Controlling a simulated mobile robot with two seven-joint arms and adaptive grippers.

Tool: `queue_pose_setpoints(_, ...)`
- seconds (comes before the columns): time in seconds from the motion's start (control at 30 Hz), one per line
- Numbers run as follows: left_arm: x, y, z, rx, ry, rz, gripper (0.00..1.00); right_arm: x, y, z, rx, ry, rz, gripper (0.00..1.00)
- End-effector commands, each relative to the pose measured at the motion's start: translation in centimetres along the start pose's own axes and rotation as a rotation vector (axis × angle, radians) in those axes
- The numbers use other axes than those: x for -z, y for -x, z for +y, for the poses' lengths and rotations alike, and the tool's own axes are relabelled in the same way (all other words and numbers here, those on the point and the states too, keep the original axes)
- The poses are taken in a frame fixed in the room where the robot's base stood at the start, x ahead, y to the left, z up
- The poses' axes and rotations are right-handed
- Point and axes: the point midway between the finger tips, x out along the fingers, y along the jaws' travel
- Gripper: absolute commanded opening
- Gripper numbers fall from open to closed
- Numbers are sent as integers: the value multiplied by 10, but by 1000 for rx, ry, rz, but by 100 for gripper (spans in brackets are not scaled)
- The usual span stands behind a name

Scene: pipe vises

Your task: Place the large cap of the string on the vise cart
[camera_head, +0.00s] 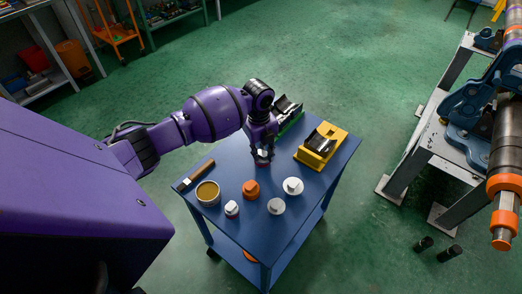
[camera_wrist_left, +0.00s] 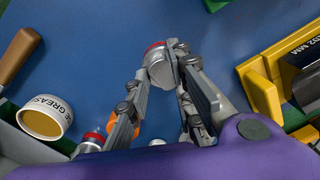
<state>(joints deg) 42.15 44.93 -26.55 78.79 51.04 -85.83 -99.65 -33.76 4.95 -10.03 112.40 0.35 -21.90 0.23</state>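My left gripper (camera_head: 262,160) reaches down over the blue vise cart (camera_head: 235,230), near its middle. In the left wrist view its fingertips (camera_wrist_left: 161,62) press on both sides of a round silver cap with a red rim (camera_wrist_left: 157,68). In the head view only a bit of red shows under the gripper. I cannot tell whether the cap touches the cart top. A smaller white and red cap (camera_head: 231,208) stands near the cart's front edge. My right gripper is not in view.
The cart top also holds a grease tin (camera_head: 207,193), a wooden-handled brush (camera_head: 193,176), an orange cap (camera_head: 250,189), white caps (camera_head: 293,186) (camera_head: 276,206), a yellow vise block (camera_head: 321,146) and a dark green-based block (camera_head: 288,110). A pipe stand (camera_head: 440,140) is at right.

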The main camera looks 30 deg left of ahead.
Motion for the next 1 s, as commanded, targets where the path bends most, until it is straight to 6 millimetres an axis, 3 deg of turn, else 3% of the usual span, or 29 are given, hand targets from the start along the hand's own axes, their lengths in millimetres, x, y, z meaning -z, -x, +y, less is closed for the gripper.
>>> queue_pose_setpoints(0.1,0,0,0,-1,0,0,37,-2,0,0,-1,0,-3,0)
queue_pose_setpoints(0.47,0,7,0,1,0,-1,37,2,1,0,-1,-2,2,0)
queue_pose_setpoints(0.57,-1,20,-1,3,0,-2,37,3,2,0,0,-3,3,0)
queue_pose_setpoints(1.0,-1,107,0,0,0,-2,37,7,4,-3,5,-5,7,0)
